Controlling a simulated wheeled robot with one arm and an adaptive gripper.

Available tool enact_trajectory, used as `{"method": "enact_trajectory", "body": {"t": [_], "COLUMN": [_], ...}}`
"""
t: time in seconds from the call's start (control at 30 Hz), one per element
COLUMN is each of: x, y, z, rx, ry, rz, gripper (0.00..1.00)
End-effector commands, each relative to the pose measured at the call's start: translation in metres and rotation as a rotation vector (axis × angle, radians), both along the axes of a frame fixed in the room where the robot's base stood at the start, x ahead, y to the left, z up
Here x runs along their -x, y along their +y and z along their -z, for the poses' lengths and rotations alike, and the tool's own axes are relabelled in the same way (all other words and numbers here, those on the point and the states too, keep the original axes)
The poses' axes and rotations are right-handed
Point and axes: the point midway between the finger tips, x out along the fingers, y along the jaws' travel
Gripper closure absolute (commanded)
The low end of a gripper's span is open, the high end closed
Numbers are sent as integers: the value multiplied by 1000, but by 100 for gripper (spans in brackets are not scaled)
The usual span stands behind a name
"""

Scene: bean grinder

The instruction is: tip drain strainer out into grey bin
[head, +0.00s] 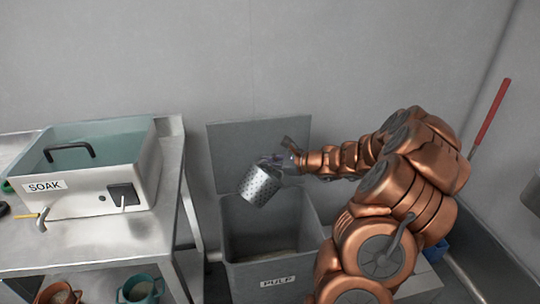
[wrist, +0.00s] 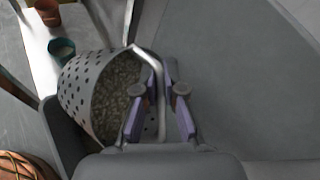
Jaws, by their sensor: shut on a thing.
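The drain strainer (head: 261,184) is a perforated metal basket, tilted in the air above the opening of the grey bin. My gripper (head: 289,158) is shut on its bent wire handle. In the wrist view my gripper's two fingers (wrist: 160,104) close around the handle, and the strainer (wrist: 77,92) hangs to the left with greyish, grainy contents (wrist: 118,83) inside. The grey bin (head: 276,276), labelled PULP, stands on the floor with its lid (head: 226,142) raised against the wall. A little pale material shows at its bottom.
A steel table (head: 100,240) on the left bears a tank marked SOAK (head: 80,196) with a tap. Cups, one teal (head: 140,290), stand on its lower shelf. A red-handled tool (head: 492,112) leans at the right wall.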

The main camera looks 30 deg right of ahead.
Motion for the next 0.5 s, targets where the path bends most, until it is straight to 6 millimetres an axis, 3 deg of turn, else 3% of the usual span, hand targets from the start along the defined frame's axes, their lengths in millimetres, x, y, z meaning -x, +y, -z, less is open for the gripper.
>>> {"method": "enact_trajectory", "body": {"t": [0.5], "x": [0], "y": [-9], "z": [25], "rx": [-263], "ry": [18], "rz": [3], "gripper": [100]}}
